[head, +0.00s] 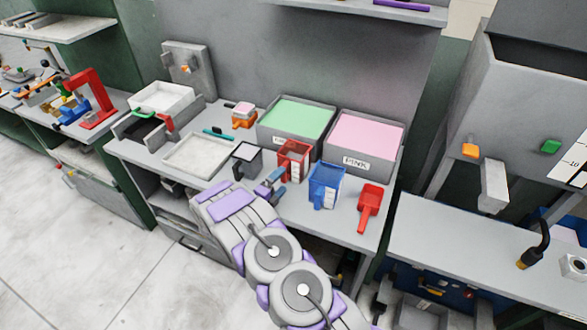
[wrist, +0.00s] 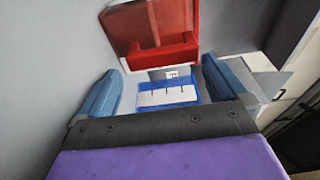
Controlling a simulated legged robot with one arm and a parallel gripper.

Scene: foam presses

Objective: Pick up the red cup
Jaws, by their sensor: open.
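The red cup (head: 291,162) stands on the grey workbench (head: 229,204), in front of the green and pink bins. It has a clear panel with a white scale. My gripper (head: 273,184) is just left of the cup and a little nearer to me, open and empty. In the wrist view, the red cup (wrist: 152,22) is at the top, beyond the two blue fingers (wrist: 164,66) and not between them. A blue cup (head: 326,187) stands to the right of the red one. A blue object with a white marked panel (wrist: 167,95) shows between the fingers in the wrist view.
A red scoop (head: 369,204) lies right of the blue cup. The green bin (head: 296,121) and pink bin (head: 364,142) stand behind. A white tray (head: 196,156) lies at left.

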